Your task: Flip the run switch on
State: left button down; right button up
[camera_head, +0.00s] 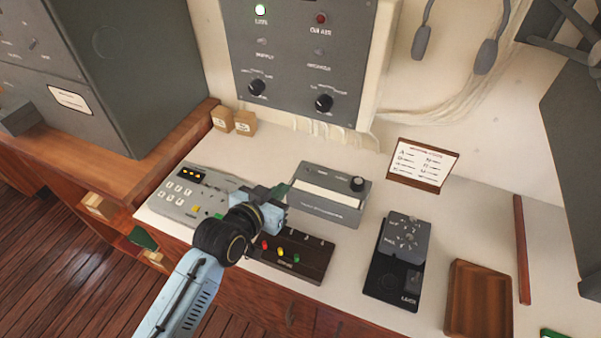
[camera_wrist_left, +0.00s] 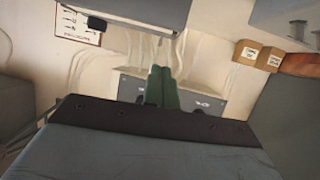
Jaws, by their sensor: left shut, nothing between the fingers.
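No legible label marks the run switch, so I cannot tell which control it is. Candidates sit on the dark control box (camera_head: 296,262) with red, yellow and green buttons and small levers along its back, and on the grey keypad console (camera_head: 173,207) to its left. My left gripper (camera_head: 283,190) is above the counter, beside the left end of the grey box with a knob (camera_head: 330,198) and behind the dark control box. Its green fingers are shut and empty, also seen in the left wrist view (camera_wrist_left: 163,88). The gripper and wrist hide part of both consoles. My right gripper is out of view.
A grey wall panel (camera_head: 301,60) with knobs and lamps is mounted behind the counter. A black switch unit (camera_head: 397,262), a wooden tray (camera_head: 480,300) and a card stand (camera_head: 422,164) are to the right. Two small boxes (camera_head: 233,121) stand at the back left.

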aim_at(306, 169)
pick_arm(q)
jog(key=x, duration=1)
jog(key=shift+w+d+b, duration=0.1)
jog(key=shift+b, duration=0.3)
